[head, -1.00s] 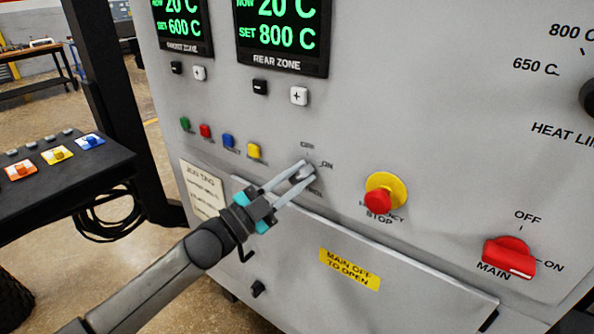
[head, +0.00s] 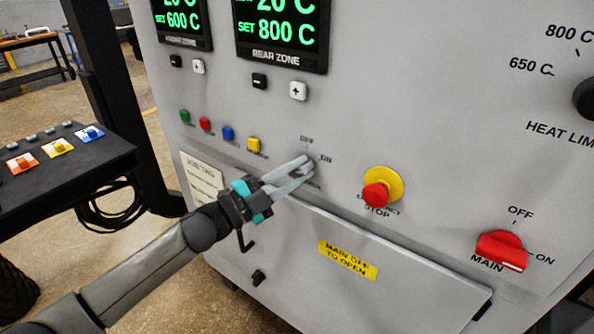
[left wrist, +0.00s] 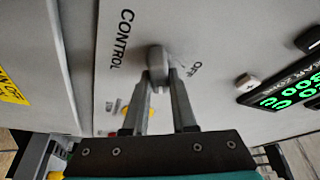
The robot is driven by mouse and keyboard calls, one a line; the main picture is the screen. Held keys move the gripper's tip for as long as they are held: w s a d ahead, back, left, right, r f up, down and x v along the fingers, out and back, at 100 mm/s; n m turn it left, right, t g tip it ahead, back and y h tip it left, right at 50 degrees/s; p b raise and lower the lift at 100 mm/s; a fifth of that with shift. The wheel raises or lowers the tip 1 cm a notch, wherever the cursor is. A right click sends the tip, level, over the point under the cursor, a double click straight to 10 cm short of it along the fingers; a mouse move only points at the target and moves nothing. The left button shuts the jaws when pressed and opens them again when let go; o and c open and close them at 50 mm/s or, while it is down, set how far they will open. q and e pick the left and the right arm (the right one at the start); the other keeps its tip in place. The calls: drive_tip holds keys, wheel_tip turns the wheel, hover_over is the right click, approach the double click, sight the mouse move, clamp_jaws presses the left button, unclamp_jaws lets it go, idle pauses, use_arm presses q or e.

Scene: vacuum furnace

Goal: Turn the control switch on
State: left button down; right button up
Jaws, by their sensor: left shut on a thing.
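The control switch (left wrist: 157,58) is a small grey knob on the furnace's front panel, seen in the left wrist view beside the words CONTROL and OFF. My left gripper (left wrist: 159,78) is shut on it, with one finger on each side. In the head view my left gripper (head: 308,168) reaches the panel just below the OFF label and left of the ON label. Its fingers hide most of the knob there, and I cannot tell which mark the knob points to. My right gripper is not in view.
A red emergency stop button (head: 376,195) on a yellow ring sits right of the gripper. A red MAIN switch (head: 502,251) is at the lower right. Several coloured buttons, including a yellow one (head: 254,145), lie to the left. A hatch marked with a yellow label (head: 347,260) is below.

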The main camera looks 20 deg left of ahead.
use_arm(q)
drive_tip(key=c, duration=0.7)
unclamp_jaws()
drive_tip(key=b+v, duration=0.1)
drive_tip(key=v, duration=1.4)
drive_tip(key=shift+s, duration=0.1)
